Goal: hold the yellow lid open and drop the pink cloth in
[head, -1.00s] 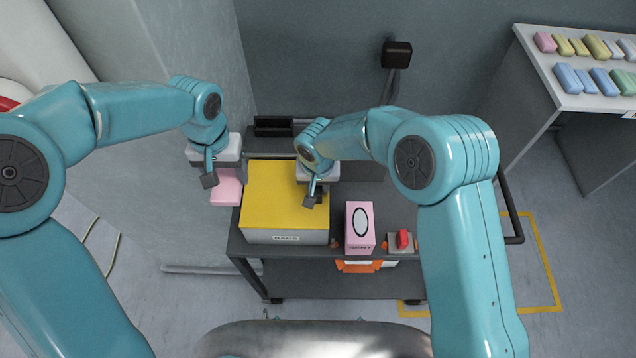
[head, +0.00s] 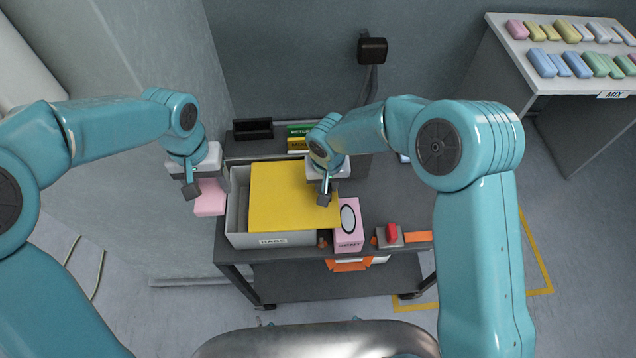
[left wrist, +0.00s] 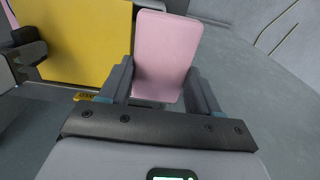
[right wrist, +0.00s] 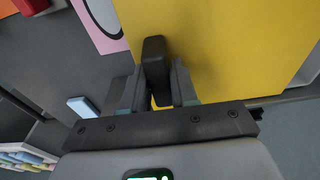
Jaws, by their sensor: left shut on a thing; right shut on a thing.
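The yellow lid (head: 285,195) lies flat over a grey box labelled RAGS (head: 300,239), shifted to the right. A strip of the box's inside shows open along its left side. My right gripper (head: 323,196) is shut on the lid's dark handle (right wrist: 154,62) near its right edge. My left gripper (head: 191,188) is shut on the pink cloth (head: 211,198), which hangs just left of the box, outside it. The cloth also shows between the fingers in the left wrist view (left wrist: 167,55), with the lid (left wrist: 85,40) beside it.
A pink carton with a white oval (head: 348,228) stands close at the lid's right edge. A red switch (head: 391,232) is farther right on the dark cart. A black tray (head: 252,129) sits behind the box. A grey table (head: 520,75) with several coloured bars stands at the far right.

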